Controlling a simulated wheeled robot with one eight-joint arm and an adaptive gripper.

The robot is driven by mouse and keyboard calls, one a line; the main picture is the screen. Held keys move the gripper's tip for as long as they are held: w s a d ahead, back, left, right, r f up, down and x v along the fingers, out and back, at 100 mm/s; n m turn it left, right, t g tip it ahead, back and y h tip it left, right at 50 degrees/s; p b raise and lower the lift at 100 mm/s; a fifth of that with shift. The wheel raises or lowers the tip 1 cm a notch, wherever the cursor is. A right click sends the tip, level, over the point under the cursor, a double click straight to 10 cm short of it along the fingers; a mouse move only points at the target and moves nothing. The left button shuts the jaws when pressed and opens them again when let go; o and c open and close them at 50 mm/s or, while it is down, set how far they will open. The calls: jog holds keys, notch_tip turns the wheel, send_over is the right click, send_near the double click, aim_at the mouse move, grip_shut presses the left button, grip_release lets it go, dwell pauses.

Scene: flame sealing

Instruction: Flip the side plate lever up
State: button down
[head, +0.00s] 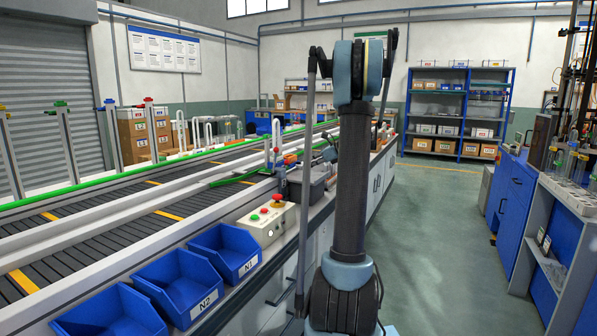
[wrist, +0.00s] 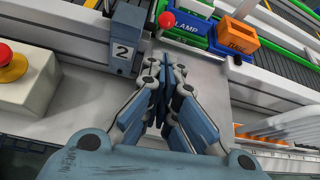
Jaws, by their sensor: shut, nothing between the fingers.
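In the wrist view my gripper (wrist: 166,68) is shut and empty, its fingertips pointing away over a pale flat plate (wrist: 208,75). A grey post labelled 2 (wrist: 126,42) stands just left of the fingertips. I cannot tell for certain which part is the side plate lever. The gripper appears apart from the knob.
An orange block (wrist: 237,36) stands right of the clamp. A control box with a red button (wrist: 18,80) is at the left; the same box shows in the head view (head: 266,222). Blue bins (head: 180,282) line the bench front. The aisle floor (head: 432,240) is clear.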

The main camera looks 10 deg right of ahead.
jog(key=x, duration=0.9)
jog(key=shift+w+a+f, duration=0.15)
jog(key=shift+w+a, duration=0.1)
jog(key=shift+a, duration=0.15)
